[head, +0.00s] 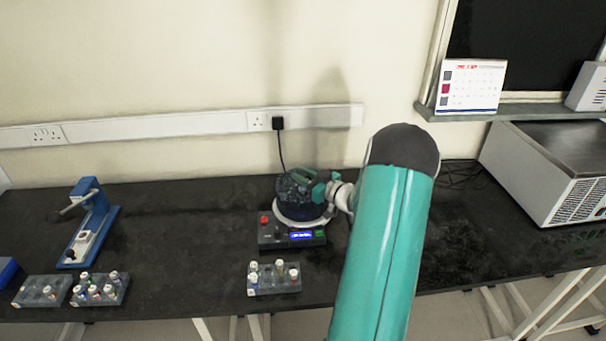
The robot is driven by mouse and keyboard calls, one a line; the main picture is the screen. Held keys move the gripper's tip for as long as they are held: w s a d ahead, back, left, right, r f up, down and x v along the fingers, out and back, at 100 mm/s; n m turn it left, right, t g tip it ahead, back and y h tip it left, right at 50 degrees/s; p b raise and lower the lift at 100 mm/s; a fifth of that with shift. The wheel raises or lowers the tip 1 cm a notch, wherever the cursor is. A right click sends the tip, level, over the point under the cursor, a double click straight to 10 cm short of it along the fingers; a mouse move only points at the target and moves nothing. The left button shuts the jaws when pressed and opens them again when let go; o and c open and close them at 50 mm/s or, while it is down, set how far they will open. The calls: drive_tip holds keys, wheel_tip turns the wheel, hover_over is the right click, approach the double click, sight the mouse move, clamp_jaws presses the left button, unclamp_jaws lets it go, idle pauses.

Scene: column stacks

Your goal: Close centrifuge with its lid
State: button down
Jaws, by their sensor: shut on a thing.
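The centrifuge (283,237) stands on the black bench near the middle of the head view, with a red knob, a lit blue display and a pale round rim. A dark, bluish round lid (292,204) shows at the top of the centrifuge. My teal gripper (318,182) is at the lid's upper right side and shut on the lid. The lid looks roughly level over the rim; whether it is seated or slightly above cannot be told. My gripper hides part of the lid's right side.
A tube rack (274,287) stands in front of the centrifuge. Two more racks (98,298) (42,300) and a blue stand (93,220) are at left. A large white machine (560,200) is at right. Bench between the blue stand and centrifuge is clear.

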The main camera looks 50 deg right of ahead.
drive_tip(key=shift+f, duration=0.4)
drive_tip(key=c, duration=0.6)
unclamp_jaws()
drive_tip(key=shift+r, duration=0.1)
drive_tip(key=shift+r, duration=2.9)
